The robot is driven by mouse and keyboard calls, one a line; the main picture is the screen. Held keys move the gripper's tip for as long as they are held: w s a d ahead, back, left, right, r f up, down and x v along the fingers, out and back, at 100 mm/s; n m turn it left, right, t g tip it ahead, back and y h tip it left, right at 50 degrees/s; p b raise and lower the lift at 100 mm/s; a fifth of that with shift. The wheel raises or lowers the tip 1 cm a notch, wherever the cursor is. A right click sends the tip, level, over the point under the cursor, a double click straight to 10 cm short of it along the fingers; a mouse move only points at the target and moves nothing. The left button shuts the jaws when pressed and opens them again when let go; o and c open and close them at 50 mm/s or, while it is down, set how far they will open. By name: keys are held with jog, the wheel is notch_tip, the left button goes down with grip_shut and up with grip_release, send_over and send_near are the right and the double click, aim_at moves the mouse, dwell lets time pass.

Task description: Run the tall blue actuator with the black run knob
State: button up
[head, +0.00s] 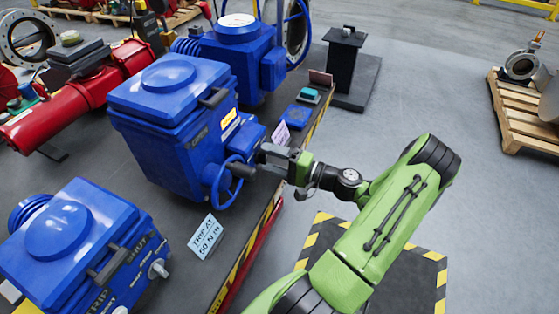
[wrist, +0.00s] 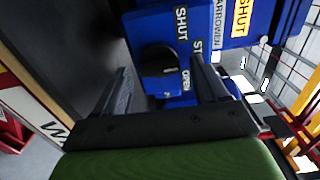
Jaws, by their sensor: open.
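The tall blue actuator (head: 165,110) stands in the middle of the bench in the head view, with a blue handwheel (head: 230,182) at its lower front. My gripper (head: 262,152) is at its right side, just above the handwheel. In the wrist view the black run knob (wrist: 157,58) sits on a blue box face with SHUT, STOP and OPEN labels around it. My gripper (wrist: 160,68) is open, one finger on each side of the knob in the picture. I cannot tell if the fingers touch it or which way the knob points. The knob is hidden in the head view.
Another blue actuator (head: 75,245) stands at the front left, and one (head: 238,50) stands behind. A "TRIP AT 50 N m" card (head: 206,236) stands near the bench edge. A black pedestal (head: 344,60) is beyond. The floor to the right is mostly clear.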

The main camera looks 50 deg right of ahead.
jog(key=p+v, duration=0.1)
jog(key=v, duration=1.4)
jog(key=shift+s, duration=0.3)
jog(key=shift+d, duration=0.1)
